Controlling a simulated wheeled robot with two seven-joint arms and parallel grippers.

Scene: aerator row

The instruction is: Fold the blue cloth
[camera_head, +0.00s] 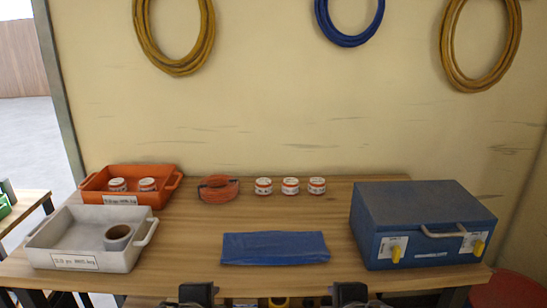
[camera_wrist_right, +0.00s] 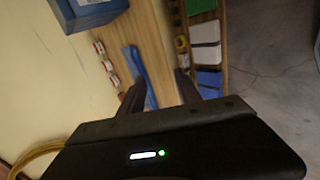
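The blue cloth (camera_head: 275,248) lies flat on the wooden table near its front edge, as a wide, narrow rectangle. In the right wrist view it shows as a blue strip (camera_wrist_right: 141,66) beyond the fingers. My left gripper (camera_head: 197,293) and right gripper (camera_head: 349,293) show as dark shapes at the bottom edge of the head view, in front of the cloth and apart from it. The right gripper's two fingers stand apart with nothing between them in the wrist view (camera_wrist_right: 159,80). The left gripper's fingers cannot be made out.
A blue toolbox (camera_head: 423,212) stands right of the cloth. A white tray (camera_head: 60,230) with a roll (camera_head: 118,237) and an orange tray (camera_head: 160,197) stand at left. Behind the cloth are an orange coil (camera_head: 218,188) and small white tins (camera_head: 290,186). Table around the cloth is clear.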

